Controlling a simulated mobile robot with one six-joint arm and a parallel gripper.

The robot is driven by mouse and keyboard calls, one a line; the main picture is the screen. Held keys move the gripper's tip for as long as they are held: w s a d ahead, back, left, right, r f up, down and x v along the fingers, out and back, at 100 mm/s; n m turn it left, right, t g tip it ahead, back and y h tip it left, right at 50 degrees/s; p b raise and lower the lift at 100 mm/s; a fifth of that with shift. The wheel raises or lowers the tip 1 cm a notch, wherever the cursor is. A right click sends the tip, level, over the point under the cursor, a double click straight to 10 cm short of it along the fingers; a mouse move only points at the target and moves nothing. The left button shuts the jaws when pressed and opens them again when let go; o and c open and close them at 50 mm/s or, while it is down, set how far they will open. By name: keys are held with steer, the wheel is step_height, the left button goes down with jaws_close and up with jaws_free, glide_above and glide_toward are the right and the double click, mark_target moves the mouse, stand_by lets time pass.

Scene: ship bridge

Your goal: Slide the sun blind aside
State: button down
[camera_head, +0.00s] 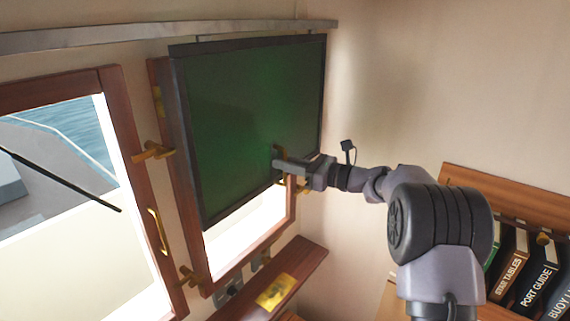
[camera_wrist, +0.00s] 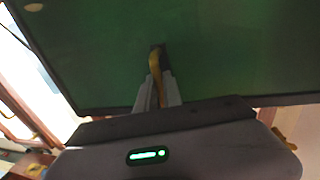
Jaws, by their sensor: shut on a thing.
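The sun blind (camera_head: 245,110) is a dark green panel in a dark frame. It hangs from a grey rail (camera_head: 130,36) in front of the right-hand window (camera_head: 245,232), covering most of it and leaving a bright strip below. My gripper (camera_head: 280,162) is at the lower part of the blind, shut on its brass handle (camera_wrist: 156,70). In the wrist view the gripper (camera_wrist: 157,88) has its two fingers around the handle, with the green panel (camera_wrist: 220,50) behind. Part of the handle is hidden between the fingers.
The left window (camera_head: 70,180) has a wooden frame and brass fittings. The rail continues above it to the left. A wooden ledge (camera_head: 300,262) with a brass plate juts out below the blind. A bookshelf (camera_head: 520,200) with several binders stands at the right, near my arm.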

steer(key=shift+r, duration=0.1)
steer(key=c, duration=1.7)
jaws_free()
steer(key=shift+w+d, duration=0.1)
steer(key=shift+o, duration=1.1)
steer(key=shift+w+d, duration=0.1)
steer(key=shift+w, duration=0.05)
steer(key=b+v, duration=0.2)
steer(key=v, duration=1.5)
steer(key=shift+s, duration=0.3)
